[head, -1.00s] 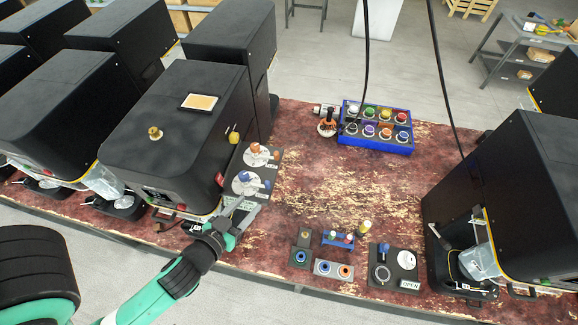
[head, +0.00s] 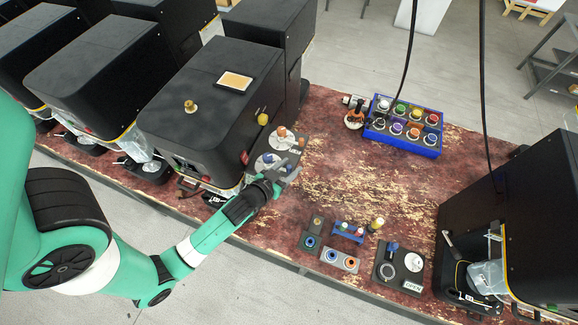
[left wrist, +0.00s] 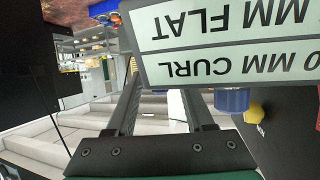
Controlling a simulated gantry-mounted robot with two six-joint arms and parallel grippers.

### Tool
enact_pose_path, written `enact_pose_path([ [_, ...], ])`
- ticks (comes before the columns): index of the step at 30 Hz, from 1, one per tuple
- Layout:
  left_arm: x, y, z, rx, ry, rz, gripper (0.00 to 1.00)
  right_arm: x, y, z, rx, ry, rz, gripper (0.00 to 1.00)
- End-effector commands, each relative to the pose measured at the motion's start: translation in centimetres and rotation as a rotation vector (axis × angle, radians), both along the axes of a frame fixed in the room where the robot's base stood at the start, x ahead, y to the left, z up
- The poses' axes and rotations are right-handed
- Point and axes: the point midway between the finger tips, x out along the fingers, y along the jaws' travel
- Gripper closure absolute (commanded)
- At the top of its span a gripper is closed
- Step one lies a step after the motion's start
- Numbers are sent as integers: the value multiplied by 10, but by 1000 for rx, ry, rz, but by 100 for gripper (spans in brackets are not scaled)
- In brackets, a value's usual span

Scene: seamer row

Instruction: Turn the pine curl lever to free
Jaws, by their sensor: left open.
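A dark panel (head: 262,148) beside the black machine carries two levers on pale round dials. The far lever (head: 284,138) is orange and the near lever (head: 268,158) is blue. I cannot tell which one is the pine curl lever. My left gripper (head: 287,174) is at the panel's near end, beside the blue lever, open and empty. In the left wrist view a pale label plate (left wrist: 230,45) reads "MM FLAT" and "MM CURL" upside down, close beyond the open fingers (left wrist: 160,95). A blue part (left wrist: 232,100) shows below the plate, partly hidden. My right gripper is out of view.
A black machine (head: 205,105) with a yellow knob (head: 262,119) stands left of the panel. A blue tray (head: 404,147) of coloured knobs is at the back. Small fixtures (head: 330,255) and an "OPEN" plate (head: 412,287) are in front. The middle table is bare.

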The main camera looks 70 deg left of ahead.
Motion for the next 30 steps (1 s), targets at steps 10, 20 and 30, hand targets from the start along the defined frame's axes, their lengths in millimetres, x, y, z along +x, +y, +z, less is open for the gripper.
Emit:
enact_pose_path([
  [10,0,0,0,0,0,0,80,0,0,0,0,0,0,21],
  [20,0,0,0,0,0,0,100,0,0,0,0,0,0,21],
  [30,0,-1,0,0,0,-1,100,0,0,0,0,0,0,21],
])
